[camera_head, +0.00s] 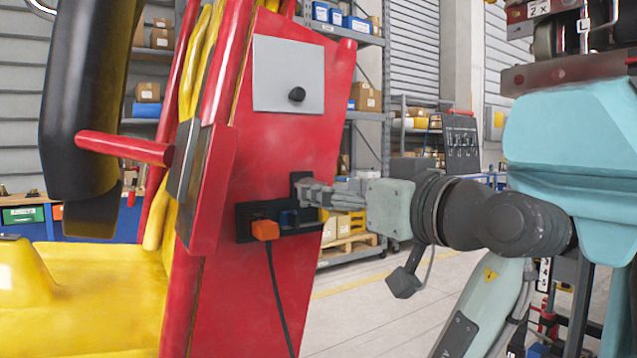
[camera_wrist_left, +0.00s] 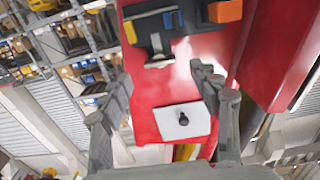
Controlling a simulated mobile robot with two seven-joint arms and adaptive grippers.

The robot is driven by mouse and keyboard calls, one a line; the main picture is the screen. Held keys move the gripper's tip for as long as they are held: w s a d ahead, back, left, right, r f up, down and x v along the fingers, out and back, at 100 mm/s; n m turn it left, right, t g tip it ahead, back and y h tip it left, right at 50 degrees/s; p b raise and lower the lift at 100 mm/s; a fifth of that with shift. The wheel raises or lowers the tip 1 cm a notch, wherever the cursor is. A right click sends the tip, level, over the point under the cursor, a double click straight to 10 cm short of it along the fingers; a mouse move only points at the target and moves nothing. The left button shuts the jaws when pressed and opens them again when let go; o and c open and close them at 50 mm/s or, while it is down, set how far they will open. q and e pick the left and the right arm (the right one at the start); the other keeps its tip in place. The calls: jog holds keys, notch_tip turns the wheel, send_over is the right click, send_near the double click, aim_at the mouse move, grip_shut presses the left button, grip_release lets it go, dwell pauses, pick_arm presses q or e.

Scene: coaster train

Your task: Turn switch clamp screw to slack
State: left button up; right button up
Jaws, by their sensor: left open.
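A black bracket (camera_head: 250,224) is mounted on a red panel, with an orange connector (camera_head: 265,230) and cable at its left end. In the left wrist view the bracket (camera_wrist_left: 148,28) appears upside down. A pale bar-shaped handle, apparently the clamp screw (camera_wrist_left: 158,63), sits on its upright arm. My left gripper (camera_wrist_left: 163,76) is open and empty, its fingers either side of the handle in that view. My right gripper is not in view.
A grey plate (camera_head: 275,70) with a black knob (camera_head: 297,94) is above the bracket. A red bar (camera_head: 125,148) sticks out left of the panel. The orange connector's cable (camera_head: 278,300) hangs down the panel.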

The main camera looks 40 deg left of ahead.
pick_arm(q)
jog(key=shift+x, duration=2.15)
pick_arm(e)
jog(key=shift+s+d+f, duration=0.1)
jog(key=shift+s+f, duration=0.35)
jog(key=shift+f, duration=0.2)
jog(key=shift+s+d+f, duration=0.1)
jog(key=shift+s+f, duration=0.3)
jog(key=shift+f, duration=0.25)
pick_arm(q)
jog(key=c, duration=1.2)
